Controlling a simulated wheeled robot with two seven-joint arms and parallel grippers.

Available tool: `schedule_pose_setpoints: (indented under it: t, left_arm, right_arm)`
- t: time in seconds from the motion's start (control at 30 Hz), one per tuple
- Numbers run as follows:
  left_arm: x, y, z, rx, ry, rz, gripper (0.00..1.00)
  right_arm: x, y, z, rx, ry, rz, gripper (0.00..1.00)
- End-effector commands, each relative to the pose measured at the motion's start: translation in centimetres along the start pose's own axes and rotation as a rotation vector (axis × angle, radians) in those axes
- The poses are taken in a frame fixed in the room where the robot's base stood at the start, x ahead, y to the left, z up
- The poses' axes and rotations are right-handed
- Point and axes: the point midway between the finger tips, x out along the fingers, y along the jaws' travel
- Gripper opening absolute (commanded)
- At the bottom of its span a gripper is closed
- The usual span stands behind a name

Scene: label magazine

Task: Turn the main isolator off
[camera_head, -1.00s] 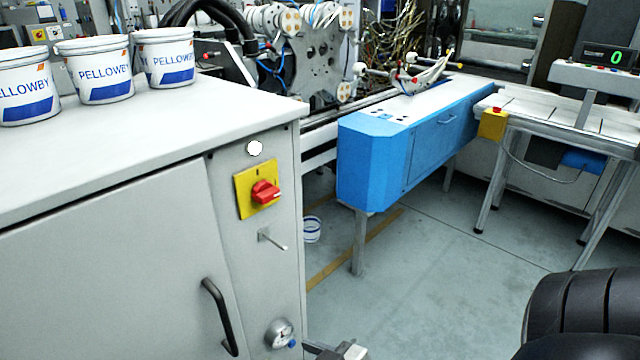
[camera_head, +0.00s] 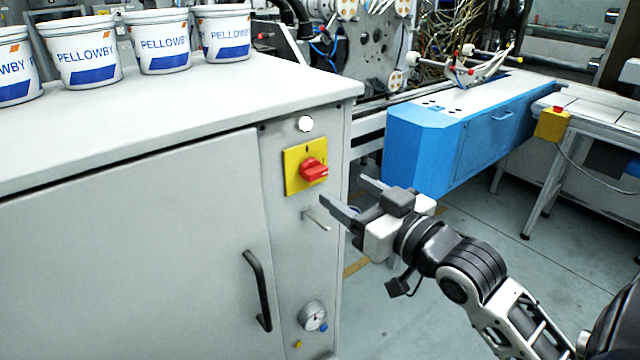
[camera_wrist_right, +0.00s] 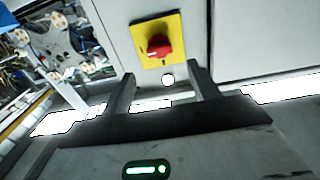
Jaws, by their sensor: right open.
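The main isolator is a red rotary handle (camera_head: 313,170) on a yellow plate (camera_head: 292,180), set in the grey cabinet's narrow front panel. In the right wrist view the red handle (camera_wrist_right: 158,46) and yellow plate (camera_wrist_right: 172,24) show beyond the fingers, near top centre. My right gripper (camera_head: 350,198) is open and empty, to the right of and a little below the handle, apart from it. In the right wrist view my right gripper (camera_wrist_right: 164,84) has its two fingers spread with nothing between them. My left gripper is not in view.
A metal peg (camera_head: 316,218) sticks out below the isolator. The cabinet has a black door handle (camera_head: 258,290) and a gauge (camera_head: 312,315). White buckets (camera_head: 160,42) stand on top. A blue machine housing (camera_head: 425,150) is behind my right gripper.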

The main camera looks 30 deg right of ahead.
Motion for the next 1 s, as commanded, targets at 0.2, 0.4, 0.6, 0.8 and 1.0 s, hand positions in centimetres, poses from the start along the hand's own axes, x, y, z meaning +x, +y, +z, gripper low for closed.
schedule_pose_setpoints:
  t: [0.2,0.4,0.6,0.8,1.0]
  left_arm:
    - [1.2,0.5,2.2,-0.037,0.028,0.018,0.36]
    - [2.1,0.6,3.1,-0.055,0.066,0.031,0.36]
    - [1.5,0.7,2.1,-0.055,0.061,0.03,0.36]
    - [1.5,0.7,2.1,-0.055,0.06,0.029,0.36]
    - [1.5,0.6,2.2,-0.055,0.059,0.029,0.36]
  right_arm:
    - [2.0,-0.1,0.8,-0.002,0.008,-0.007,0.6]
    - [3.0,0.0,0.6,-0.005,0.009,0.0,0.6]
    - [6.5,0.1,-0.2,0.003,0.001,0.001,0.6]
    - [8.1,0.0,-0.1,0.001,0.0,0.001,0.6]
    - [8.2,0.0,0.0,0.0,-0.001,0.0,0.6]
